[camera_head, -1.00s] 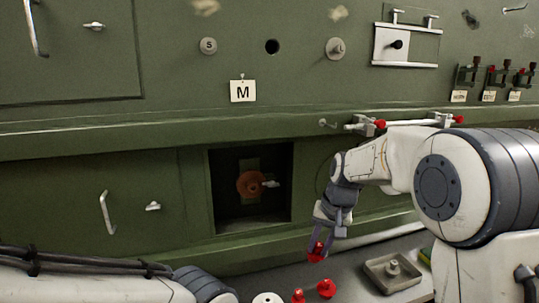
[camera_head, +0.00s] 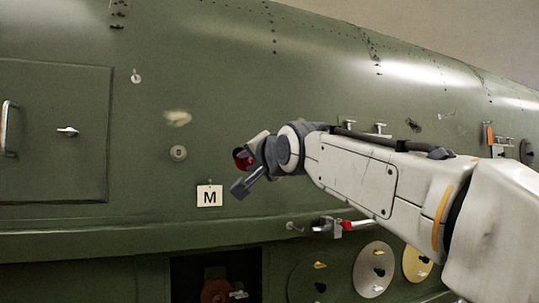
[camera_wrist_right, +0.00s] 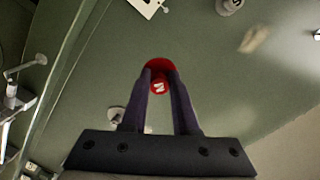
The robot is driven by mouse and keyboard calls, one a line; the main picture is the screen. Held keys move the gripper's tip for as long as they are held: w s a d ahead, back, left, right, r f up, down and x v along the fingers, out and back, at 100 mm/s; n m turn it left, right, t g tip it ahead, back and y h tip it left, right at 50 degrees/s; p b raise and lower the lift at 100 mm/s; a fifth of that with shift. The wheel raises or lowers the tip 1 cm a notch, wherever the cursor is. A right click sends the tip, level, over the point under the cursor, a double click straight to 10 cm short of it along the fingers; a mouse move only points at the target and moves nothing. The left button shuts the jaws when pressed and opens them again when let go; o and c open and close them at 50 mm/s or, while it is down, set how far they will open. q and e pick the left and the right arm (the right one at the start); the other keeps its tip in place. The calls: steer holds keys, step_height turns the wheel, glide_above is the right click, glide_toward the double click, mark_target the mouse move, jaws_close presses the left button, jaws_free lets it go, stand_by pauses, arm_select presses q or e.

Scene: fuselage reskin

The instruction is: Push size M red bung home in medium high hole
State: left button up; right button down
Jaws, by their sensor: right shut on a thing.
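My right gripper (camera_head: 243,172) is raised in front of the green fuselage panel, up and to the right of the white M label (camera_head: 209,196). It is shut on the red bung (camera_head: 243,158). In the right wrist view the red bung (camera_wrist_right: 158,70) sits between the two fingertips (camera_wrist_right: 160,80), with a white letter on its face, against the green skin. The medium hole is hidden behind the gripper and bung. I cannot tell whether the bung touches the hole. My left gripper is out of view.
A grey plug (camera_head: 178,153) sits in the panel left of the gripper. Below runs a ledge (camera_head: 120,242) with a dark opening (camera_head: 240,268) under it.

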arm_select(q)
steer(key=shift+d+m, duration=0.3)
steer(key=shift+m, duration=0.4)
arm_select(e)
steer(key=shift+d+r+t, duration=0.3)
steer(key=shift+d+r, duration=0.35)
steer(key=shift+r, duration=0.35)
steer(key=shift+f, duration=0.1)
steer(key=shift+x, duration=0.9)
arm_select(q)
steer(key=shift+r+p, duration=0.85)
arm_select(e)
steer(key=shift+x, duration=1.6)
steer(key=shift+a+f, duration=0.1)
steer(key=shift+a, duration=0.05)
